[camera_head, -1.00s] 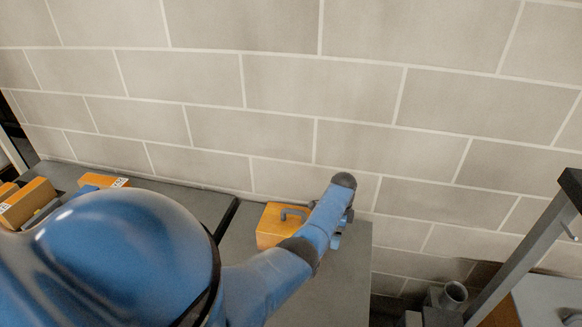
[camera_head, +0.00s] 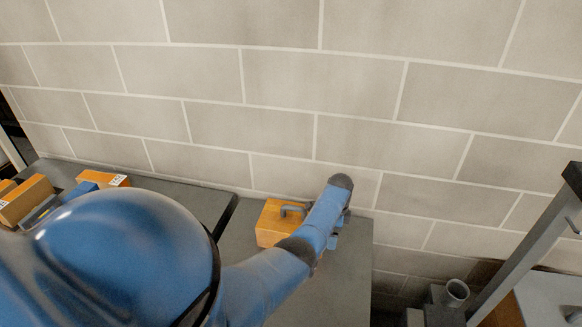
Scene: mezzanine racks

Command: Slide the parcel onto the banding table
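An orange parcel (camera_head: 272,223) sits on a grey tabletop (camera_head: 345,285) near the block wall. A grey curved piece lies against its top; I cannot tell whether it is a handle or a gripper part. My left arm comes in from the left, and its blue wrist is over the parcel's right side. My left gripper (camera_head: 334,241) is mostly hidden behind this wrist; only small blue parts show at the parcel's right. Its finger opening and any contact are hidden. My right gripper cannot be made out. I cannot tell which surface is the banding table.
Another grey surface (camera_head: 190,194) lies left of a dark-edged seam. Orange boxes with white labels (camera_head: 27,198) (camera_head: 109,180) rest on it among blue and grey pieces. At right stand a grey slanted post (camera_head: 525,246), a grey cup-like cylinder (camera_head: 455,293) and a pale surface (camera_head: 548,300).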

